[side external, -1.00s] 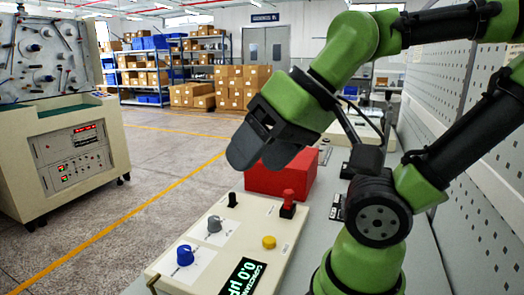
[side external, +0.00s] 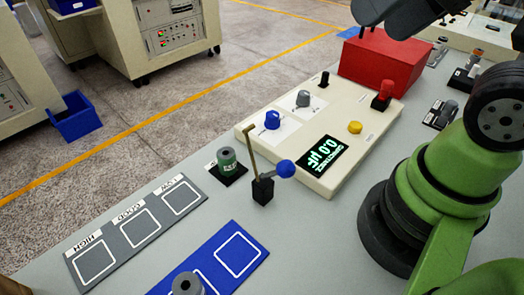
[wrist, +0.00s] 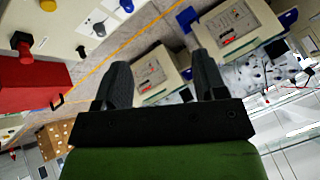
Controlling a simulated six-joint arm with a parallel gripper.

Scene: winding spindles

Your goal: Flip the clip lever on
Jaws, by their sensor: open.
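The clip lever (side external: 285,168) has a blue ball knob on a short arm that sticks out to the right of a small black base (side external: 262,190). A thin brass-coloured bar (side external: 250,150) rises from the same base, leaning left. It stands at the front-left edge of the cream meter box (side external: 330,170), beside a green spool (side external: 229,163). My gripper (side external: 384,22) is in the air above the red box, well away from the lever. In the wrist view my gripper (wrist: 161,68) is open, its two dark fingers apart with nothing between them. The lever is not in the wrist view.
The meter box carries a blue knob (side external: 272,120), grey knob (side external: 303,98), yellow button (side external: 354,127) and red switch (side external: 382,95). A red box (side external: 383,62) stands behind it. A grey mat (side external: 138,229) and blue mat (side external: 222,262) lie at front left.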

